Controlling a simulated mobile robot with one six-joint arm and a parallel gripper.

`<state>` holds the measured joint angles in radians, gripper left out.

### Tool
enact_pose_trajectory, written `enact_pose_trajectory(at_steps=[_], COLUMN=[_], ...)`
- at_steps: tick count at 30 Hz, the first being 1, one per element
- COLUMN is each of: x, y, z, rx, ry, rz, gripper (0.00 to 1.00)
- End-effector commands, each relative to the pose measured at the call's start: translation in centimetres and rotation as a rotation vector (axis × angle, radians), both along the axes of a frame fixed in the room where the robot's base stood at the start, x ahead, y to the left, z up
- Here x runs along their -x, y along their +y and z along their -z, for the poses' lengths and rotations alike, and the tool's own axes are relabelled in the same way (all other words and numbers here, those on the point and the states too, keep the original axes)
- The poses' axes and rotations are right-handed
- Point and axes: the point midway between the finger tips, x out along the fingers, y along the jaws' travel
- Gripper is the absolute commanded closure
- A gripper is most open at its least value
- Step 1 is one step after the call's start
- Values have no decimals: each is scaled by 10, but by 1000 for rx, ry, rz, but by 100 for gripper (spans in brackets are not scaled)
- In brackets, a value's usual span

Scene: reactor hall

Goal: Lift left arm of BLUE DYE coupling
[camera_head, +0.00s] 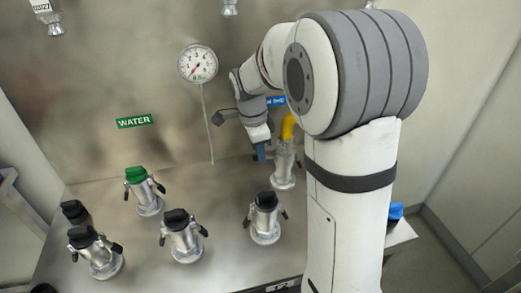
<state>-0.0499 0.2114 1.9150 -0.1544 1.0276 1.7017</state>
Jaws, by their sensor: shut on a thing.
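A silvery coupling (284,170) with a yellow top piece stands on the metal deck, right of the picture's middle. A blue label (276,101) on the wall above it is mostly hidden by my arm, so I cannot read its name in full. My gripper (260,152) points down at the coupling's left side, with its blue tips close against it. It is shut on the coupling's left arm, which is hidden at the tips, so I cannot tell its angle. My arm covers part of the coupling's surroundings on the right.
A green-capped coupling (148,190) stands under the WATER label (134,121). Black-capped couplings stand in front, including one at the middle (182,237) and one at the right (265,218). A round gauge (198,64) is on the back wall.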

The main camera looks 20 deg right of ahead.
Motion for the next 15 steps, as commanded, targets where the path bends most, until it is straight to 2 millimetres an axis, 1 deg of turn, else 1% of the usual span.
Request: enact_pose_trajectory(at_steps=[1, 2, 9, 15], x=[0, 0, 0, 0], y=[0, 0, 0, 0], z=[0, 0, 0, 0], rx=[0, 0, 1, 1], ry=[-1, -1, -1, -1], rz=[0, 0, 0, 0], gripper=[100, 80, 60, 60])
